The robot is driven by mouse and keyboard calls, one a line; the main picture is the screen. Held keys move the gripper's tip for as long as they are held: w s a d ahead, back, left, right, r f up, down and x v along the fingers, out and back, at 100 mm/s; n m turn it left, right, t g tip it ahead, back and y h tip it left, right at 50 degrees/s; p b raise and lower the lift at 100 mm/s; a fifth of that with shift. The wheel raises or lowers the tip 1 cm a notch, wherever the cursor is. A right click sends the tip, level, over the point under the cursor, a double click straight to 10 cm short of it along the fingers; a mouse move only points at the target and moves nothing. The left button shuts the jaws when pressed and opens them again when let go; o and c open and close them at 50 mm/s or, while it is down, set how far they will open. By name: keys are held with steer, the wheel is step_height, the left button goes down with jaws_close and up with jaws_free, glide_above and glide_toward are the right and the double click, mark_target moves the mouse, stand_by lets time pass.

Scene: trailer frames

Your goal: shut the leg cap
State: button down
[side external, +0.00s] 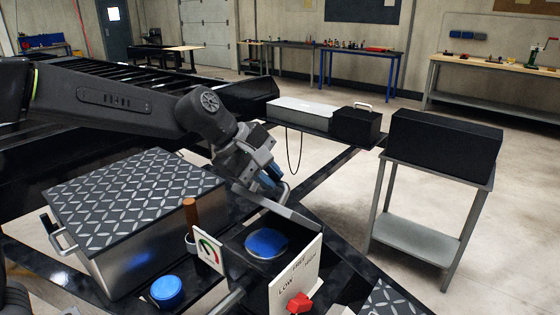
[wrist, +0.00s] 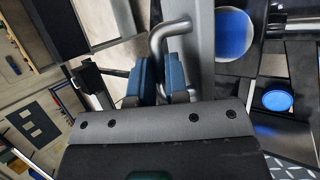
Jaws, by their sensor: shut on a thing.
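My gripper (side external: 272,178) hangs over the front of the trailer frame, with its blue fingers closed on a bent metal handle (side external: 284,192). In the wrist view, the handle (wrist: 163,38) curves between the blue fingers (wrist: 160,78) and joins a long grey metal bar (wrist: 200,45). The bar also shows in the side view (side external: 292,212), slanting down to the right from my gripper. I cannot tell which part is the leg cap; it may be this grey piece. Its far end and hinge are not clear.
A blue round cap (side external: 266,243) sits in a dark box behind a white panel with a red knob (side external: 299,303). Another blue cap (side external: 167,291) is at front left. A gauge (side external: 208,251), brown post (side external: 190,215) and diamond-plate chest (side external: 135,205) stand close on the left.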

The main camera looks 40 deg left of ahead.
steer(key=s+f, duration=0.7)
steer(key=f, duration=0.1)
steer(key=shift+s+f, duration=0.25)
steer(key=shift+f, duration=0.15)
steer(key=c, duration=1.1)
jaws_free()
steer(key=shift+r, duration=0.15)
steer(key=v, duration=1.3)
steer(key=shift+s+a+r, duration=0.15)
steer(key=shift+a+r, duration=0.05)
steer(key=shift+a, duration=0.05)
steer(key=s+a+f+m+y, duration=0.1)
steer(key=s+m, duration=0.2)
steer(key=m, duration=0.2)
steer(key=s+a+f+m+y, duration=0.2)
steer(key=s+m, duration=0.1)
steer(key=m, duration=0.2)
steer(key=s+a+f+m+y, duration=0.1)
steer(key=s+m, duration=0.2)
steer(key=m, duration=0.3)
steer(key=shift+a+f+y, duration=0.25)
steer(key=shift+f+y, duration=0.05)
steer(key=shift+f, duration=0.05)
